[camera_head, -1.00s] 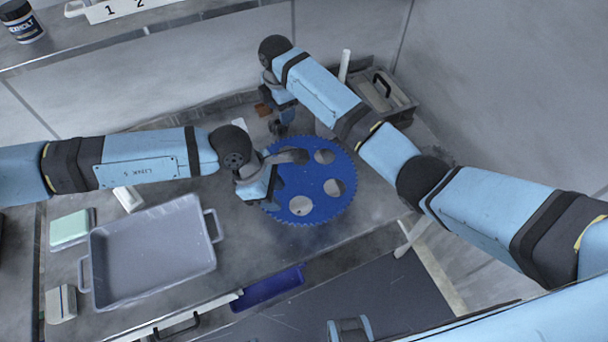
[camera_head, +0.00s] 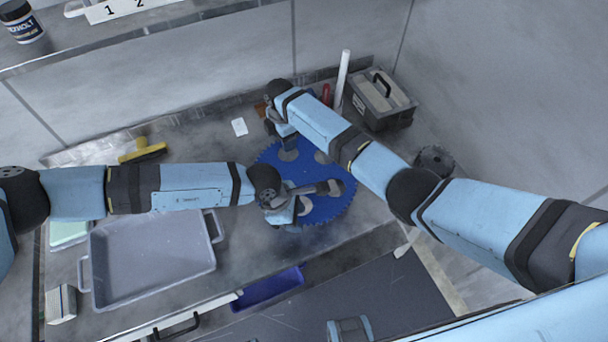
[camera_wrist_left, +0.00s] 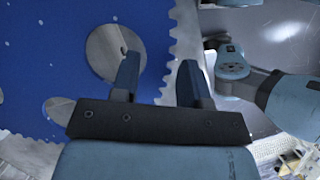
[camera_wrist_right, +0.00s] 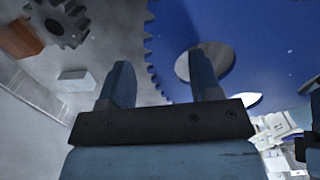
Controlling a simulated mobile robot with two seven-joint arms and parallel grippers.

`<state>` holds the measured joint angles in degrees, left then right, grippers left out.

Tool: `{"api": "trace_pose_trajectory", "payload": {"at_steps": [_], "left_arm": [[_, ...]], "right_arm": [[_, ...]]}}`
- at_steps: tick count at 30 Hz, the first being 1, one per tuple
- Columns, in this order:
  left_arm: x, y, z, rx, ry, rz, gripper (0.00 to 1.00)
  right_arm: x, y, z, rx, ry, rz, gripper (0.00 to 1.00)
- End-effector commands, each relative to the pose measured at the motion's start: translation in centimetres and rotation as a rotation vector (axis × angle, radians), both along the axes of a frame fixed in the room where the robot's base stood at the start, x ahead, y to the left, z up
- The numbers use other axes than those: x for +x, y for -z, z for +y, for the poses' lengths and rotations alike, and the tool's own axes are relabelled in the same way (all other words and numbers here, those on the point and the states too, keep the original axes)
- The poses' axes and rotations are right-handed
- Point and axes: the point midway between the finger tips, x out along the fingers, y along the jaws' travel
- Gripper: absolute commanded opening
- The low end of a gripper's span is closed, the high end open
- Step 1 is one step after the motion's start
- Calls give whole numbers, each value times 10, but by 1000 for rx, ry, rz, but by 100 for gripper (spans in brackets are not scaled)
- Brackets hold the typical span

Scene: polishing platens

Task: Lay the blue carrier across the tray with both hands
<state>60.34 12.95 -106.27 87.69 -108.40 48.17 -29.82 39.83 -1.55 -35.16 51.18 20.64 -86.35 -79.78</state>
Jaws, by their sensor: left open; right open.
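The blue carrier (camera_head: 328,208), a toothed disc with several round holes, lies flat on the bench right of the tray. The grey tray (camera_head: 150,258) is empty, with a handle at each end. My left gripper (camera_head: 290,208) is open at the carrier's near-left rim. In the left wrist view, my left gripper's fingers (camera_wrist_left: 157,78) show on either side of the toothed rim, one over a hole. My right gripper (camera_head: 283,140) is open at the far-left rim, partly hidden. In the right wrist view, the rim passes between its fingers (camera_wrist_right: 163,80). Contact cannot be told.
A grey toolbox (camera_head: 382,102), a white tube (camera_head: 342,80) and a dark gear (camera_head: 435,160) are beyond the carrier. A yellow-handled brush (camera_head: 142,152) lies behind the tray. A green-topped box (camera_head: 68,232) is left of the tray. A blue bin (camera_head: 268,288) sits below the bench edge.

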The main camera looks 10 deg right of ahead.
Motion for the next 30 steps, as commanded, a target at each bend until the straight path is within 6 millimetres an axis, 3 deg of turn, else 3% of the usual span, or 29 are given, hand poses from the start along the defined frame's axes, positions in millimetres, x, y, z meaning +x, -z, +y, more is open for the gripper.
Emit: {"api": "trace_pose_trajectory", "payload": {"at_steps": [2, 7, 9, 20, 30], "left_arm": [[0, 0, 0, 0, 0, 0, 39], [0, 0, 0, 0, 0, 0, 0], [0, 0, 0, 0, 0, 0, 0], [0, -4, 0, 0, 0, -1, 0], [1, -35, 0, 0, 0, -1, 0]], "right_arm": [[0, 0, 0, 0, 0, 0, 56], [0, 0, 0, 0, 0, 0, 17], [0, 0, 0, 0, 0, 0, 1], [0, -4, 0, 0, 0, -1, 0], [0, -35, 0, 0, 0, 0, 0]]}}
